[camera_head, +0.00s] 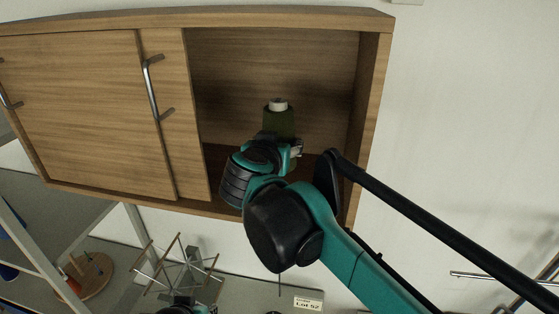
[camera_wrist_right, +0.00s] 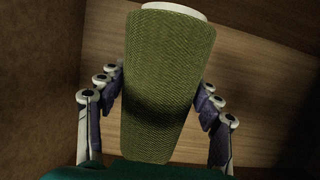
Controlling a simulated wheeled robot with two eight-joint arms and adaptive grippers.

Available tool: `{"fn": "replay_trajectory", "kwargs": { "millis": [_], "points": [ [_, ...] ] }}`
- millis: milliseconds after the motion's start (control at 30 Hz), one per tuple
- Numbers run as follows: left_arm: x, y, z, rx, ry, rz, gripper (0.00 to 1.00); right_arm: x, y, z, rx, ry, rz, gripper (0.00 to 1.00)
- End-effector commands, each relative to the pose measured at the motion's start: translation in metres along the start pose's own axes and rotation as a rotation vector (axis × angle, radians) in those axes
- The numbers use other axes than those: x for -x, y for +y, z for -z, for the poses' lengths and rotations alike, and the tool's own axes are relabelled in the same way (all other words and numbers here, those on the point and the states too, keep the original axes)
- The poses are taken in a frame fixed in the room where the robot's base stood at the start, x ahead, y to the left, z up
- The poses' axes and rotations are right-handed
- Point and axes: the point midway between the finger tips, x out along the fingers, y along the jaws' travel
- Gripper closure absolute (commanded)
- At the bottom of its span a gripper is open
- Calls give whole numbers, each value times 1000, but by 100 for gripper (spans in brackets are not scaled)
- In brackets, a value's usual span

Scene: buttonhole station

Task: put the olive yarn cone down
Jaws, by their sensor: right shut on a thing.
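The olive yarn cone (camera_head: 279,123) stands upright, its white top up, inside the open right part of the wooden wall cabinet (camera_head: 272,17). My right gripper (camera_head: 281,145) reaches into this opening from the front and is shut on the cone. In the right wrist view the cone (camera_wrist_right: 168,75) fills the middle, with fingers on both sides of it. The cone's lower part is hidden by the gripper in the head view, so I cannot tell whether it touches the cabinet floor. A teal and black part of my left arm (camera_head: 187,306) shows at the bottom edge; its fingers are not clear.
Sliding doors with metal handles (camera_head: 157,88) cover the cabinet's left part. The cabinet's right side wall (camera_head: 368,110) stands close to my right arm.

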Motion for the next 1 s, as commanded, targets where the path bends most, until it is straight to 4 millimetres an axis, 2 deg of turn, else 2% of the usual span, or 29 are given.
{"fn": "replay_trajectory", "kwargs": {
  "millis": [400,800,833,900,1000],
  "points": [
    [10,0,7,0,0,0,72,-14,0,-46,0,0,0,70],
    [6,0,5,0,0,0,72,-17,0,-53,0,0,0,70],
    [7,0,5,0,0,0,72,-16,0,-52,0,0,0,28],
    [8,0,6,0,0,0,72,-16,0,-52,0,0,0,14],
    [8,0,6,0,0,0,72,-16,0,-52,0,0,0,14]
  ]
}}
